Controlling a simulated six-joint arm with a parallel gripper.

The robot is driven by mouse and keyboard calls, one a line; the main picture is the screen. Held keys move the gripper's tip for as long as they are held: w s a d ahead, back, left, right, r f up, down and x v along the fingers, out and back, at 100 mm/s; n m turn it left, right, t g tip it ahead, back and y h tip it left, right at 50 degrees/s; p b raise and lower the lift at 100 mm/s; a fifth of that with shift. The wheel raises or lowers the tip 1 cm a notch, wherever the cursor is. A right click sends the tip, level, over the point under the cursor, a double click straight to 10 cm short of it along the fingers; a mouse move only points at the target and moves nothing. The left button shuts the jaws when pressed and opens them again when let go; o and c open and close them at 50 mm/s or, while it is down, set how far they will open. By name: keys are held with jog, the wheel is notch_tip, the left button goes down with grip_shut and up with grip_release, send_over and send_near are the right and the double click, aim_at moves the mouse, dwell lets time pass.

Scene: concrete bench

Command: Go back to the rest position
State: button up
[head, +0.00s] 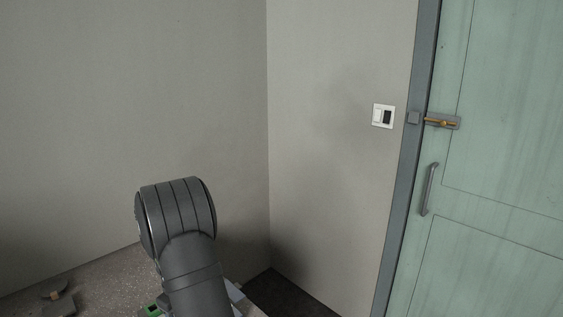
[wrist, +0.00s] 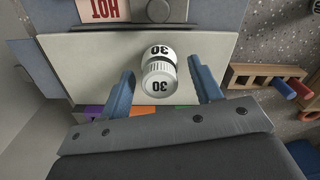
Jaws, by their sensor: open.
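My gripper (wrist: 160,66) shows in the wrist view with its two blue fingers spread apart. A white ribbed dial (wrist: 158,84) marked 30 stands on a pale panel (wrist: 90,55) and appears between the fingers. Gaps show on both sides of it, and neither finger visibly touches it. In the head view my dark arm link rises at the lower middle, and the gripper itself is out of sight.
A wooden rack (wrist: 262,70) with blue and red pegs is at right. The bench (head: 105,275) meets the walls; a door (head: 500,180) with a bolt (head: 442,122) stands right.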

notch_tip(320, 180, down, 2)
jog(key=shift+f, duration=0.1)
jog(key=r, duration=0.5)
jog(key=shift+d+r, duration=0.15)
jog(key=shift+d, duration=0.2)
jog(key=d+r, duration=0.6)
jog(key=d, duration=0.4)
jog(key=s+a+f, duration=0.4)
jog(key=s, duration=0.3)
jog(key=s+a+f, duration=0.4)
jog(key=s+a, duration=0.1)
jog(key=s, duration=0.2)
jog(key=shift+m, duration=0.4)
jog(key=s+a+f, duration=0.1)
jog(key=a+f, duration=0.1)
jog(key=a, duration=0.1)
jog(key=s+a+f, duration=0.1)
jog(key=a+f, duration=0.1)
jog(key=a, duration=0.1)
jog(key=s+a+f, duration=0.1)
jog(key=a+f, duration=0.2)
jog(key=shift+s+a, duration=0.25)
jog(key=shift+a, duration=0.05)
jog(key=shift+s+a+f, duration=0.15)
jog(key=shift+a+f, duration=0.3)
jog(key=shift+f, duration=0.1)
